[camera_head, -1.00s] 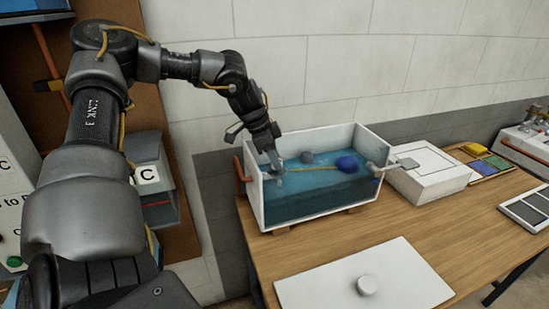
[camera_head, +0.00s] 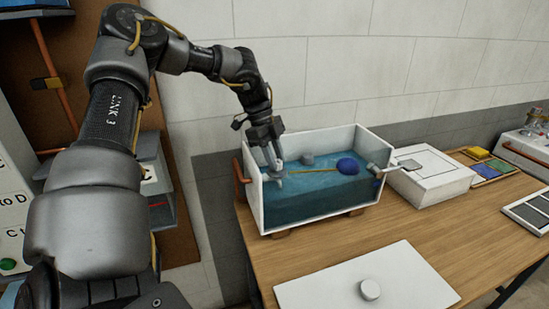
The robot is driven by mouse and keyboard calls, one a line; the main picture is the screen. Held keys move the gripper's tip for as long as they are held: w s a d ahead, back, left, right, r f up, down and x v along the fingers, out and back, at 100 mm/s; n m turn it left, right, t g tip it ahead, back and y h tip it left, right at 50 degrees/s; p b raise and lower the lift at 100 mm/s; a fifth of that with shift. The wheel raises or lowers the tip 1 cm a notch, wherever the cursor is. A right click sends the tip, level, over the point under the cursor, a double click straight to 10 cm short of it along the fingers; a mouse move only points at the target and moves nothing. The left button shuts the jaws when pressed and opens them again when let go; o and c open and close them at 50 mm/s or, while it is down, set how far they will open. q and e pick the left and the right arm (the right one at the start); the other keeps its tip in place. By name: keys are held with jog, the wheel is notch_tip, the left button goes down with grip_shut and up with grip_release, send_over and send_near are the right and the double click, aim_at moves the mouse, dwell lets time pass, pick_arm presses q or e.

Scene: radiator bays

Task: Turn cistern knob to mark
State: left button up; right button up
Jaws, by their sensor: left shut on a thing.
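The cistern is an open white tank (camera_head: 257,205) with blue water behind a clear front, standing at the back left of the table. A blue float ball (camera_head: 347,166) sits at the water, with a thin yellow rod (camera_head: 310,174) running left from it. My left gripper (camera_head: 274,168) reaches down from above inside the left end of the tank. It is shut on the small grey knob (camera_head: 278,181) at the rod's left end. The fingers partly hide the knob, and I cannot make out a mark. My right gripper is not in view.
A white lid with a round knob (camera_head: 315,289) lies on the table in front. A white box (camera_head: 433,181) and a tray of coloured blocks (camera_head: 493,169) stand to the right. A copper pipe (camera_head: 240,172) runs by the tank's left wall.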

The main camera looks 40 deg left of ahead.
pick_arm(q)
jog(key=shift+m, duration=0.3)
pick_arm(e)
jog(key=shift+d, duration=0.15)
pick_arm(q)
jog(key=o, duration=0.7)
jog(key=shift+c, duration=0.2)
jog(key=shift+o, duration=1.5)
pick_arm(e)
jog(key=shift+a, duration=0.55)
pick_arm(q)
jog(key=shift+r, duration=0.1)
jog(key=v, duration=1)
jog(key=shift+r+b, duration=0.3)
jog(key=shift+b, duration=0.05)
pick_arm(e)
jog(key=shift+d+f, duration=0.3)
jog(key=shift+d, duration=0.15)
